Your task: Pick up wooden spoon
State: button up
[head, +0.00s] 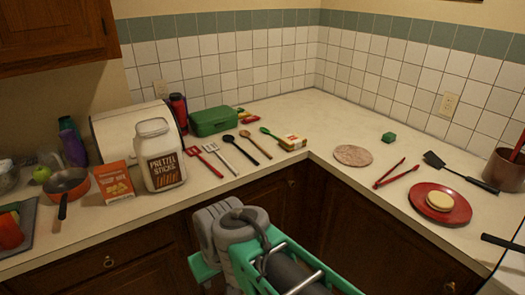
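The wooden spoon (256,145) is a thin brown utensil lying on the counter in the head view. It is one of a row of utensils, between a dark-headed one (242,152) on its left and a green spoon (271,134) on its right. Its handle points toward the counter's front edge. My arm, with grey and teal links, rises from the bottom middle, in front of the counter and well short of the spoon. The fingers of my gripper cannot be made out.
Left of the row are red (208,165) and pale (226,160) spatulas and a pretzel jar (160,160). A green box (210,121) stands behind; a small packet (291,142) lies right. The right counter holds a red plate (459,215) and tongs (390,178). The back corner is clear.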

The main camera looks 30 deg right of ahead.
aim_at(245, 133)
jog(key=k, duration=0.95)
jog(key=z, duration=0.8)
jog(key=i, duration=0.85)
jog(key=z, duration=0.5)
jog(key=i, duration=0.9)
jog(key=u, duration=1.15)
jog(key=i, duration=0.6)
jog(key=u, duration=0.7)
